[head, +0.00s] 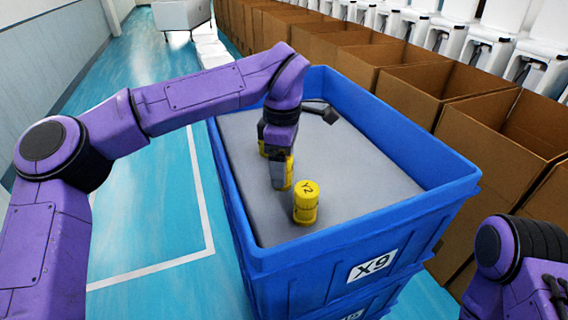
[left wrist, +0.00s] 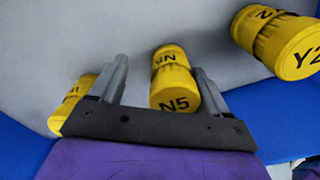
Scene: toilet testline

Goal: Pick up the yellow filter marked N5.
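The yellow N5 filter (left wrist: 175,82) is a ribbed cylinder standing in the blue crate (head: 345,242). In the left wrist view it is between the two fingers of my left gripper (left wrist: 160,68), nearer the right finger, with a clear gap to the left finger. My left gripper is open. In the head view the gripper (head: 277,176) points down into the crate and partly hides the N5 filter (head: 289,172). Whether the right finger touches the filter I cannot tell. My right arm shows at the lower right of the head view, its gripper out of view.
A yellow filter marked Y2 (head: 306,203) stands nearer the crate's front. Another yellow filter (left wrist: 72,103) is outside the left finger, its marking partly hidden. The crate has raised walls and a grey floor. Open cardboard boxes (head: 505,135) line the right side, with white toilets behind.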

